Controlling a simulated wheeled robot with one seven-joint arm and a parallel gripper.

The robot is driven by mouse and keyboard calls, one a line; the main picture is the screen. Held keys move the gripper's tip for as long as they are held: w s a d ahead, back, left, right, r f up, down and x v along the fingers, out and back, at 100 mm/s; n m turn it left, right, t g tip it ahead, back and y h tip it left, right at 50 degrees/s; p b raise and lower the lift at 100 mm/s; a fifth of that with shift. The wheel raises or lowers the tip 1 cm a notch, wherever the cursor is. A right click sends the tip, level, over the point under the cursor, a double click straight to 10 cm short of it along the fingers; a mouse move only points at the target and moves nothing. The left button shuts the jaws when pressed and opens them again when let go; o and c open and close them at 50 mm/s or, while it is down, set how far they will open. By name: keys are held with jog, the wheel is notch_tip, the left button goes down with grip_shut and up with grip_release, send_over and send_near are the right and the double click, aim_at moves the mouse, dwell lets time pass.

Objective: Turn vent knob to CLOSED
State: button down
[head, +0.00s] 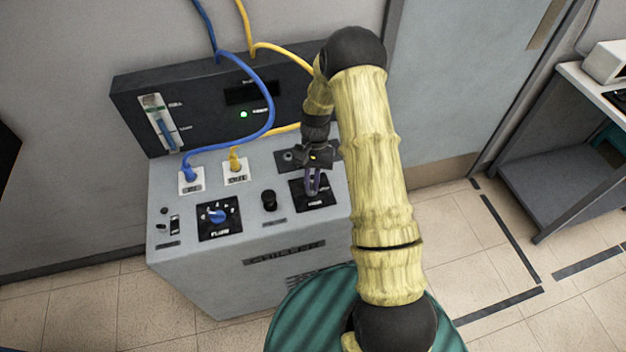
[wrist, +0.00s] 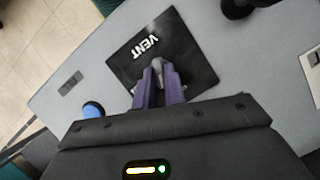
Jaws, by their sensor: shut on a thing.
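The vent knob sits on a black plate marked VENT (wrist: 140,62) in the wrist view. The same plate (head: 326,199) shows in the head view at the right of the chiller's top. My gripper (wrist: 160,72) points down at the plate with its purple fingers shut on the knob. In the head view my gripper (head: 312,188) stands over the plate. The fingers hide most of the knob, so I cannot read its pointer or setting. The position labels on the plate are covered or too small to read.
The grey chiller (head: 262,278) has a blue FLOW knob (head: 217,215) and a black knob (head: 269,200) left of the vent plate. Blue (head: 266,90) and yellow (head: 282,53) hoses rise behind. A dark panel (head: 135,105) with a lit green light stands at the back.

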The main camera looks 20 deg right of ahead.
jog(key=n+h, duration=0.1)
jog(key=n, duration=0.3)
jog(key=shift+w+a+n+h, duration=0.15)
jog(key=shift+a+n+h, duration=0.05)
jog(key=shift+n+h, duration=0.2)
jog(key=c, duration=1.5)
grip_release()
jog(key=shift+o, duration=0.2)
jog(key=shift+r, duration=0.1)
jog(key=b+v, duration=0.2)
jog(key=v, duration=1.5)
jog(key=shift+w, duration=0.2)
